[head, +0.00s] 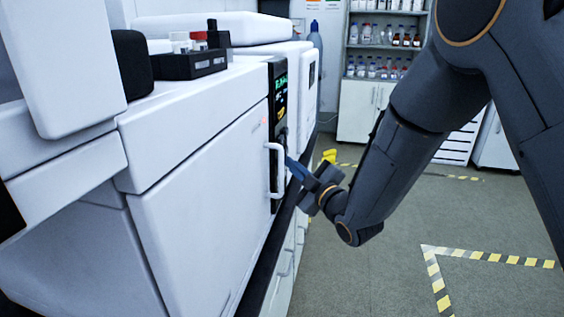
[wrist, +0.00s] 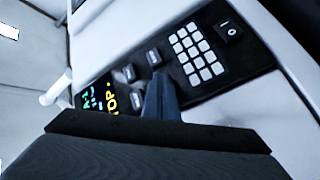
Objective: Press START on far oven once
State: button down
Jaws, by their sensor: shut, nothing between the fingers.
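A white oven (head: 200,190) with a vertical white door handle (head: 275,170) fills the left of the head view. Its dark control panel (head: 279,95) with a lit display is on the right edge of its front. In the wrist view the panel shows a display (wrist: 97,97) with green and yellow text, several small grey buttons (wrist: 154,57) and a white keypad (wrist: 199,55). The button labels are too small to read, so I cannot tell which is START. My gripper (head: 290,162) is shut and empty. In the wrist view its fingertips (wrist: 160,76) overlap the panel just below a grey button; contact cannot be told.
A black vial rack (head: 190,64) stands on the oven top. Another white unit (head: 309,75) is beyond the panel. A rocker switch (wrist: 228,30) sits beyond the keypad. Bottle shelves (head: 383,45) stand at the back. The floor at right is clear, with striped tape (head: 490,257).

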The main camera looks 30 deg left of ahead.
jog(key=shift+w+d, duration=0.2)
jog(key=shift+d, duration=0.6)
jog(key=shift+d, duration=0.1)
jog(key=shift+w+d+b, duration=0.15)
jog(key=shift+w+d, duration=0.1)
jog(key=shift+d, duration=0.5)
jog(key=shift+w+d+b, duration=0.15)
jog(key=shift+w+d, duration=0.15)
jog(key=shift+d, duration=0.5)
jog(key=shift+w+d+b, duration=0.15)
jog(key=shift+w+d, duration=0.1)
jog(key=shift+d, duration=0.5)
